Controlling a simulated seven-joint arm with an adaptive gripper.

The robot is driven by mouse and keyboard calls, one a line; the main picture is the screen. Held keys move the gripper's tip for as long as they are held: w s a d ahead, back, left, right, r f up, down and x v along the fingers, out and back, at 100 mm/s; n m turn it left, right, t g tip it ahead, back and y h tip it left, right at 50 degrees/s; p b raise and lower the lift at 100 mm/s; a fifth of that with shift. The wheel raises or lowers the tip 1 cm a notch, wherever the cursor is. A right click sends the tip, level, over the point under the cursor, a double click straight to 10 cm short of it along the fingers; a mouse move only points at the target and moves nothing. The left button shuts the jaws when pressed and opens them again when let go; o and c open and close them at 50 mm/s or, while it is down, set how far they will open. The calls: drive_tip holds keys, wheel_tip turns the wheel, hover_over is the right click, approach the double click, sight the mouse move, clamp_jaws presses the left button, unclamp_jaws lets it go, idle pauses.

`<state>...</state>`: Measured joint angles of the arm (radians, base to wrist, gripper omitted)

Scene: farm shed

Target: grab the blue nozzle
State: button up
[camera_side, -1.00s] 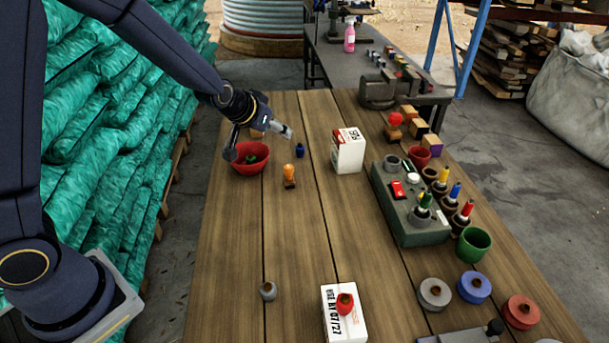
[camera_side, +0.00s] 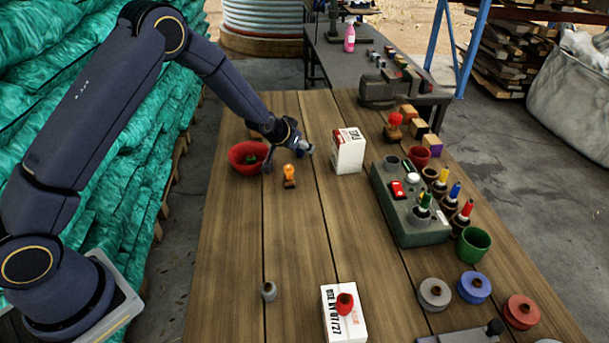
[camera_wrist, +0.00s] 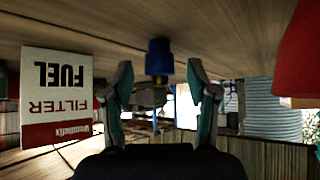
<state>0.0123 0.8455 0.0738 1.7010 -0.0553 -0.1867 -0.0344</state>
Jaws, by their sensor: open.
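The blue nozzle (camera_wrist: 159,57) stands on the wooden table and shows in the wrist view between and just beyond my two open fingertips. It appears roughly centred, with a visible gap to the finger on each side. My gripper (camera_wrist: 159,70) is open and empty, low over the table. In the side view my gripper (camera_side: 286,158) is between the red bowl and the white box. There its fingers and wrist hide most or all of the nozzle.
The red bowl (camera_side: 243,168), with something green inside, is left of my gripper. An orange-topped piece (camera_side: 289,172) stands close in front. The white filter box (camera_side: 348,155) is to the right and shows left in the wrist view (camera_wrist: 57,90).

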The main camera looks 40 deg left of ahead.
drive_tip(key=shift+w+f, duration=0.15)
drive_tip(key=c, duration=1)
drive_tip(key=shift+c, duration=0.2)
